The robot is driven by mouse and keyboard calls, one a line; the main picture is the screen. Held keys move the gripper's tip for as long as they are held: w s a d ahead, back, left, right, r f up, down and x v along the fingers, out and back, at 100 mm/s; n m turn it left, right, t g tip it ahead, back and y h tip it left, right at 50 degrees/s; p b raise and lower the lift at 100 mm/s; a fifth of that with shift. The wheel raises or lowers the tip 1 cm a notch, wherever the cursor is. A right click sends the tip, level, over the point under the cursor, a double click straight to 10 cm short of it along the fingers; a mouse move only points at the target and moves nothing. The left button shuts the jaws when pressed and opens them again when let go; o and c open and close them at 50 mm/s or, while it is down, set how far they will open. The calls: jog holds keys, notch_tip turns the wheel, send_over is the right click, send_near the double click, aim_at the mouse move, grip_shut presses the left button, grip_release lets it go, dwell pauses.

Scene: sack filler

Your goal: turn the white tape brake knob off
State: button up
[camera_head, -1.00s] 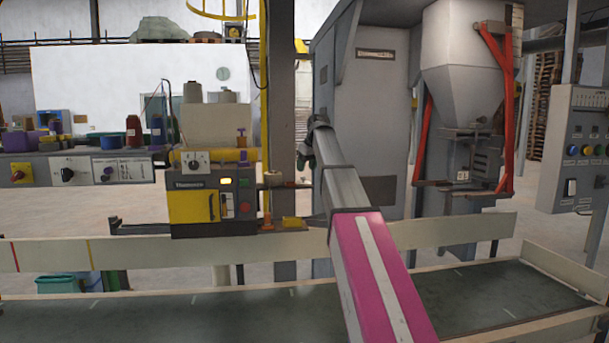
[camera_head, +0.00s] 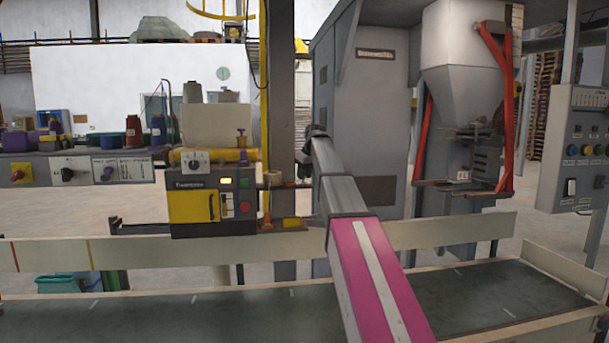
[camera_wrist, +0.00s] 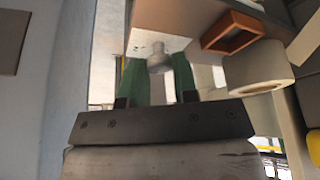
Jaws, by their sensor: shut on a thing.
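The white tape brake knob (camera_wrist: 158,57) shows in the wrist view as a small pale knob with a narrower stub, against a light panel. My gripper (camera_wrist: 158,82) has its green fingers on either side of it, shut on it. The fingers' lower parts are behind the dark gripper body. In the head view my gripper (camera_head: 305,168) is small and dark, just right of the grey post, and the knob cannot be made out there. A pale tape roll (camera_wrist: 258,74) sits right of the knob in the wrist view.
An orange-brown open frame (camera_wrist: 232,32) is close to the right of my gripper. In the head view the yellow sewing machine (camera_head: 198,203) stands left of the post. A conveyor belt (camera_head: 225,315) with a pale side rail (camera_head: 430,233) runs along the front.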

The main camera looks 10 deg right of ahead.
jog(key=n, duration=0.2)
jog(key=n+g+y, duration=0.1)
jog(key=n, duration=0.2)
jog(key=shift+w+d+n+g+y, duration=0.2)
jog(key=shift+w+n+g+y, duration=0.05)
jog(key=shift+n+g+y, duration=0.05)
jog(key=n+g, duration=0.1)
jog(key=n, duration=0.2)
jog(key=n+g, duration=0.1)
jog(key=n, duration=0.2)
jog(key=shift+w+y, duration=0.15)
jog(key=shift+y, duration=0.25)
jog(key=shift+n, duration=0.3)
jog(key=o, duration=0.9)
jog(key=shift+o, duration=0.2)
jog(key=shift+r, duration=0.1)
